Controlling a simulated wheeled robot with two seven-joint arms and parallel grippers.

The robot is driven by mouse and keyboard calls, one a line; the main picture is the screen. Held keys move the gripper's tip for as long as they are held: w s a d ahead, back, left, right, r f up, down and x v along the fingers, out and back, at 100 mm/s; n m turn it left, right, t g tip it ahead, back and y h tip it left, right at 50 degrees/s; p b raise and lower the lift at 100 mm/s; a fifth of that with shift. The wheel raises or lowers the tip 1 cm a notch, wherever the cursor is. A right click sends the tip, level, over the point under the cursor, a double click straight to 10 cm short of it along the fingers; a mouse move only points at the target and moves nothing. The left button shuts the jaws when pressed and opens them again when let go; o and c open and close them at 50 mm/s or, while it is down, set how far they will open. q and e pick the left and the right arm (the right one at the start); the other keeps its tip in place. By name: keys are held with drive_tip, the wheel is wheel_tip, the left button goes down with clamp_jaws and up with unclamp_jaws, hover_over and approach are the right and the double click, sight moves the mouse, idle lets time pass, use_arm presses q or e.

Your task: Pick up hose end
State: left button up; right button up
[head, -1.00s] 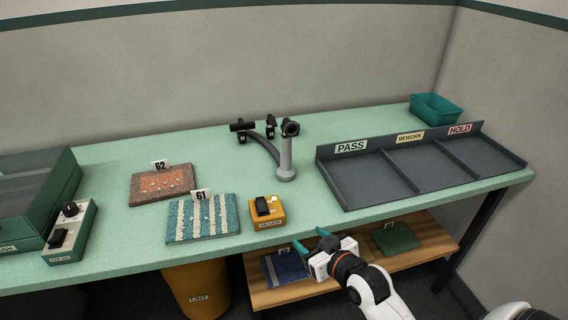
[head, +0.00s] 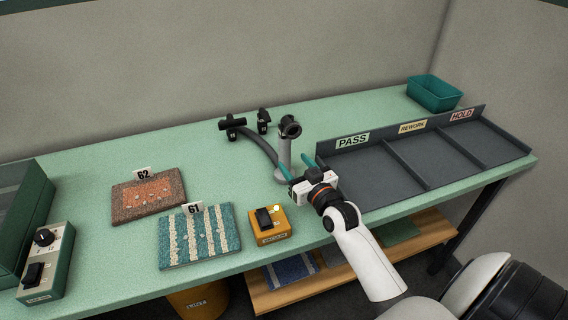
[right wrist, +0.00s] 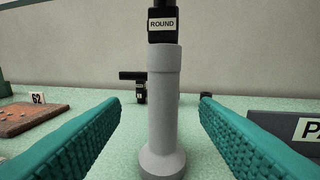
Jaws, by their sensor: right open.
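A grey upright tube (head: 284,152) with a wide foot stands on the green bench, topped by a black round nozzle (head: 290,127). In the right wrist view the tube (right wrist: 164,115) is upright, with a label reading ROUND on its black top. A dark grey hose (head: 262,145) curves on the bench behind and left of it. I cannot tell which part is the hose end. My right gripper (head: 297,166) is open and empty, close in front of the tube. In the right wrist view its teal fingers (right wrist: 161,101) appear one on each side of the tube. My left gripper is not in view.
Two black nozzles (head: 263,121) stand behind the hose. The dark PASS, REWORK and HOLD tray (head: 391,163) is close on the right. An orange switch box (head: 270,226) and carpet samples 61 (head: 199,236) and 62 (head: 148,196) lie left and in front.

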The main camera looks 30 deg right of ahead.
sight(288, 154)
drive_tip(key=shift+w, duration=0.85)
drive_tip(key=w, duration=0.2)
drive_tip(key=w+d+p, duration=0.1)
drive_tip(key=w, duration=0.1)
drive_tip(key=shift+w+r, duration=0.1)
drive_tip(key=shift+w, duration=0.5)
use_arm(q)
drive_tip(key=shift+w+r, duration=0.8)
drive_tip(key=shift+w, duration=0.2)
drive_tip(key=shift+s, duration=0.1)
use_arm(e)
drive_tip(key=shift+s, duration=0.1)
